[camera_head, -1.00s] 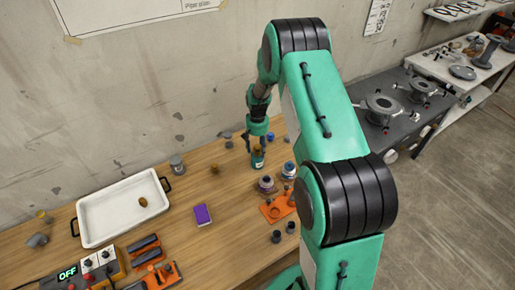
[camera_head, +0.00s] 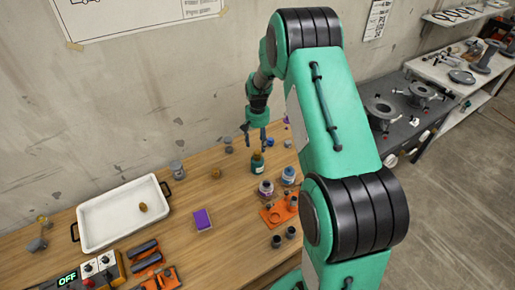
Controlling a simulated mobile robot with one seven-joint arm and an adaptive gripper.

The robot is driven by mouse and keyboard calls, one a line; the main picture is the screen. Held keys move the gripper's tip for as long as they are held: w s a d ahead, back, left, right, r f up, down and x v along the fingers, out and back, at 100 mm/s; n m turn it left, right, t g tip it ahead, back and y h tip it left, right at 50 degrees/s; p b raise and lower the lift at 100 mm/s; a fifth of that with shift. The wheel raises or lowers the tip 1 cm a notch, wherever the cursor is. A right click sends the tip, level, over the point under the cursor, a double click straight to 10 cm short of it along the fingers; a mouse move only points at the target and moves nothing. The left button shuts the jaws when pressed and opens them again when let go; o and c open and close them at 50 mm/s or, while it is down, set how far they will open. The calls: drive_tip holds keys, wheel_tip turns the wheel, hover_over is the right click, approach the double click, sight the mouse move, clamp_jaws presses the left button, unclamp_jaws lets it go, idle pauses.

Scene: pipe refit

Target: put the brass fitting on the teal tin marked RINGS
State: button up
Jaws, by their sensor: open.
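The teal tin (camera_head: 257,167) stands upright on the wooden table, left of and behind two other small tins. A small brass-coloured piece (camera_head: 257,156) sits on its top; its shape and the tin's marking are too small to read. My gripper (camera_head: 256,145) is open and empty, above the tin in the picture, its fingers pointing down and clear of the brass piece.
Two small tins (camera_head: 266,188) and an orange stand (camera_head: 278,211) are right of centre. A white tray (camera_head: 105,236) holding a brown piece (camera_head: 143,207) is at the left. A purple box (camera_head: 202,219) lies between, with bare table around it.

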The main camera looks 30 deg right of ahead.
drive_tip(key=shift+r, duration=2.3)
wheel_tip(320, 180, up, 16)
drive_tip(key=n+t, duration=0.1)
hover_over(257, 152)
drive_tip(key=s+a, duration=0.5)
drive_tip(key=a, duration=0.3)
drive_tip(key=s+a+r+n+t, duration=0.2)
drive_tip(key=s+a+r, duration=0.5)
drive_tip(key=s+r, duration=0.3)
drive_tip(key=s+a+r+t, duration=0.1)
drive_tip(key=s+a+r, duration=0.1)
drive_tip(key=s, duration=0.5)
drive_tip(key=s+a+r+n, duration=0.1)
drive_tip(key=s+a, duration=0.3)
drive_tip(key=s, duration=0.4)
drive_tip(key=s+a+r+n+t, duration=0.1)
drive_tip(key=s+a+r, duration=0.2)
drive_tip(key=s, duration=0.5)
drive_tip(key=shift+a+r+t, duration=0.2)
drive_tip(key=shift+a+t, duration=0.1)
drive_tip(key=shift+f, duration=0.1)
